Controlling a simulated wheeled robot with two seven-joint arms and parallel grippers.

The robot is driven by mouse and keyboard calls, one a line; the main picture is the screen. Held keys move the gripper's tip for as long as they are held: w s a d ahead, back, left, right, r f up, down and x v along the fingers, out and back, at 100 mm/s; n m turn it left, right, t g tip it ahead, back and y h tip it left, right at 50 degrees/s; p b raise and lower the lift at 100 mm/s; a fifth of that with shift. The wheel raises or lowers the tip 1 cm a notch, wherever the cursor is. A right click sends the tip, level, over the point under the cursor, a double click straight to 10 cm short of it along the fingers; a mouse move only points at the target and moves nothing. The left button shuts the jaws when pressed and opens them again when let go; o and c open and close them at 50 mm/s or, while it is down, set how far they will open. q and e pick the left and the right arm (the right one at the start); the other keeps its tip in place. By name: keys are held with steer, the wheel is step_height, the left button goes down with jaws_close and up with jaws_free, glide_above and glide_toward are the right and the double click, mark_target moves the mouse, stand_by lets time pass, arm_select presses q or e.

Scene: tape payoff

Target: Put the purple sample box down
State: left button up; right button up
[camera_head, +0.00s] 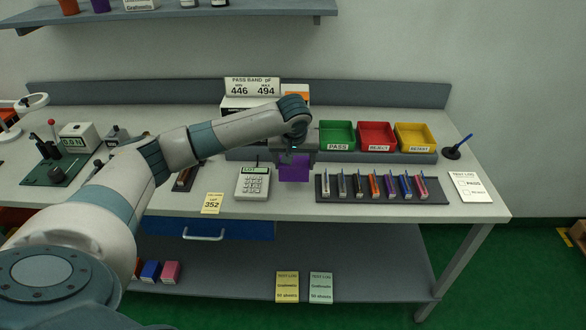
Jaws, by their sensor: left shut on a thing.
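The purple sample box (294,172) shows below my left gripper (294,158) near the middle of the workbench, between the keypad device and the rack of small coloured items. My left gripper points down and is shut on the box. The gripper covers the box's upper part. I cannot tell whether the box's underside touches the bench top (285,208). My right gripper is not in view.
A keypad device (252,184) stands just left of the box and a dark rack (400,197) just right. Green (337,134), red (376,135) and yellow (414,136) bins stand behind. Bare bench lies in front.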

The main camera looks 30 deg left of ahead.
mark_target(293, 172)
arm_select(q)
steer(key=shift+w+a+f, duration=0.25)
steer(key=shift+w+a, duration=0.05)
steer(key=shift+a, duration=0.05)
step_height(293, 172, down, 4)
steer(key=shift+r+p, duration=0.25)
steer(key=shift+p, duration=0.6)
steer(key=shift+f, duration=0.25)
steer(key=shift+f, duration=0.1)
steer(key=o, duration=1.1)
